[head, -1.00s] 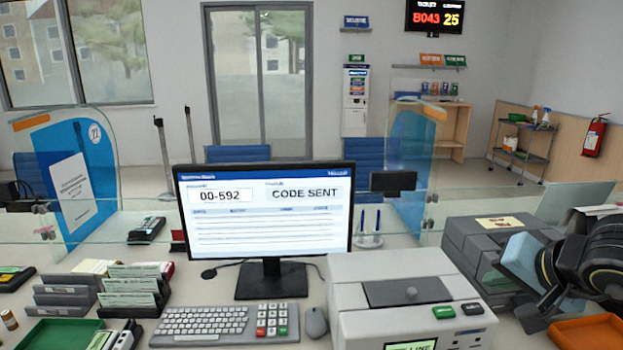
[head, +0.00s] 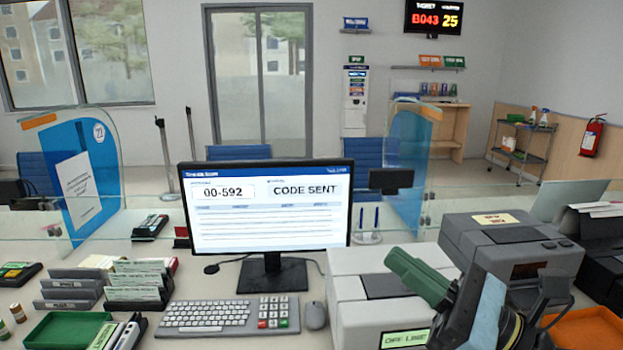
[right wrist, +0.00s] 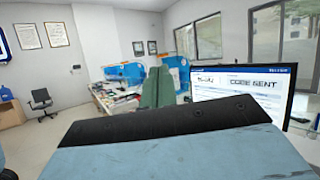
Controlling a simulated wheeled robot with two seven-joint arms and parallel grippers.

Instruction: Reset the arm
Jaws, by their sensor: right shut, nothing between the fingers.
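My right gripper (head: 400,264) comes in from the lower right of the head view, its green fingers shut and empty. It is in front of the white machine (head: 350,290), pointing up and left, and hides part of that machine. In the right wrist view the closed green fingers (right wrist: 157,86) point away over the room, with nothing between them. My left gripper is not in view.
The monitor (head: 266,210) reads "CODE SENT" and stands behind the keyboard (head: 206,314). A dark grey machine (head: 510,250) and an orange tray (head: 592,328) are close to my right arm. Glass screens (head: 85,180) stand along the counter's far side.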

